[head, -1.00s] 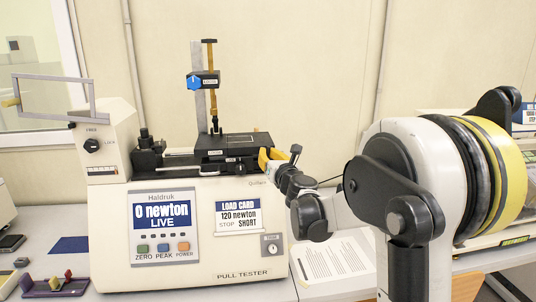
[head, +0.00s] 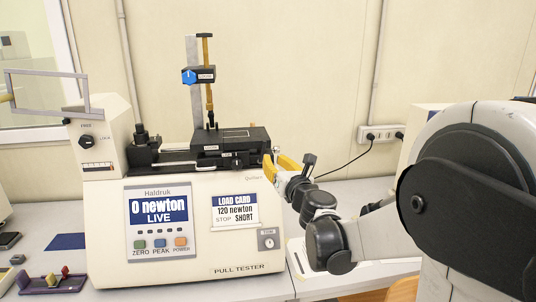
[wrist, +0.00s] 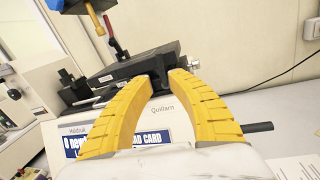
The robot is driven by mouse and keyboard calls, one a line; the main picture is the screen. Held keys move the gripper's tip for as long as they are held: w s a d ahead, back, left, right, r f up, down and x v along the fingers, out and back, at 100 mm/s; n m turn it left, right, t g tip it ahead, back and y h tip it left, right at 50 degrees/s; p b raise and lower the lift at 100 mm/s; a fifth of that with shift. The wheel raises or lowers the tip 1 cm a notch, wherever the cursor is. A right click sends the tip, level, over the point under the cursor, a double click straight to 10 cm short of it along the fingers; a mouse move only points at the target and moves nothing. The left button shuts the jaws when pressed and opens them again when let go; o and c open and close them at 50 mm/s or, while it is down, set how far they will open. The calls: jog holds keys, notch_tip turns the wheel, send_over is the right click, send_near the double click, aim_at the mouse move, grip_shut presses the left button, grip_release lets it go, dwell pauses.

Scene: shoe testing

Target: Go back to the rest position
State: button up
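My gripper (head: 277,163) is at the right end of the pull tester (head: 225,245), level with its top. In the wrist view its two yellow fingers (wrist: 164,82) stand apart. A black part of the tester's slide (wrist: 158,68) shows between and beyond the tips; I cannot tell whether a finger touches it. Nothing is visibly held. The tester's display (head: 158,210) reads 0 newton, LIVE. Its load card (head: 236,210) reads 120 newton, stop SHORT. My arm fills the right side of the head view.
A wall socket with plugs (head: 381,134) and a cable are behind the bench. A paper sheet (wrist: 298,168) lies right of the tester. A purple holder with coloured pieces (head: 52,285) and a blue mat (head: 66,241) lie at left. The tester's grey frame handle (head: 45,92) sticks out left.

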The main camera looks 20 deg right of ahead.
jog(key=shift+s+a, duration=0.1)
jog(key=shift+s, duration=1)
jog(key=s+a+f+m+g+h+b, duration=0.15)
jog(key=s+f+m+g+b, duration=0.35)
jog(key=m, duration=0.6)
jog(key=s+f+m+h+b, duration=0.2)
jog(key=s+f+m+h, duration=0.1)
jog(key=s+m, duration=0.55)
jog(key=s+a+f+m+g+y+b, duration=0.3)
jog(key=s+a+f+m+g+y, duration=0.3)
jog(key=s+a+f+m, duration=0.7)
notch_tip(320, 180, down, 3)
jog(key=shift+s+a+f+m, duration=0.25)
jog(key=shift+s+m, duration=0.1)
jog(key=shift+s, duration=0.7)
